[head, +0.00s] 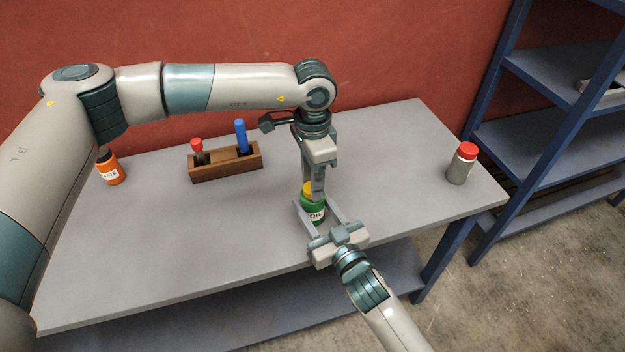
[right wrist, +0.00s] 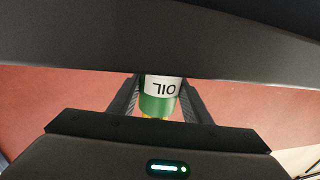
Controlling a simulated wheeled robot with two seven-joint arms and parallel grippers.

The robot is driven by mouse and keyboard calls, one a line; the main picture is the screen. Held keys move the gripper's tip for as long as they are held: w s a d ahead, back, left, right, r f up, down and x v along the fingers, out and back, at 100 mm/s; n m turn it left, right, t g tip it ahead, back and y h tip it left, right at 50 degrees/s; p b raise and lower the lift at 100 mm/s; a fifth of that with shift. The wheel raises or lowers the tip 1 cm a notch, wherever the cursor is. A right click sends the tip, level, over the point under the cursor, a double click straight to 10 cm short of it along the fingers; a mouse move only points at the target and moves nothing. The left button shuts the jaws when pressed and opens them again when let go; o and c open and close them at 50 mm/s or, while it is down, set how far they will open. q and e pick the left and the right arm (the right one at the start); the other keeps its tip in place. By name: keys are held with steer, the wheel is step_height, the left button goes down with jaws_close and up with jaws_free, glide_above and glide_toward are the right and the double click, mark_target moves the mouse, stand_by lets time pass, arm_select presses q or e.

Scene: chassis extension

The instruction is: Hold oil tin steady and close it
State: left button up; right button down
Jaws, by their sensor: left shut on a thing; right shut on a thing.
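The oil tin (head: 318,213) is a green can with a white "OIL" label, standing upright near the front edge of the table. It also shows in the right wrist view (right wrist: 158,102), upside down between the fingers. My right gripper (head: 314,208) reaches in from the front and is shut around the tin's body. My left gripper (head: 312,192) comes from above, pointing down, and is shut on the yellow cap (head: 308,187) at the top of the tin. The fingers partly hide the cap, so I cannot tell how fully it is seated.
A wooden holder (head: 225,168) with a red-topped and a blue item stands at the back left. An orange jar (head: 110,170) is at the far left. A grey bottle with a red cap (head: 461,165) stands at the right.

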stand_by(0.3)
arm_select(q)
steer(key=o, duration=1)
steer(key=shift+r, duration=0.1)
steer(key=shift+r, duration=2.2)
steer(key=shift+c, duration=0.4)
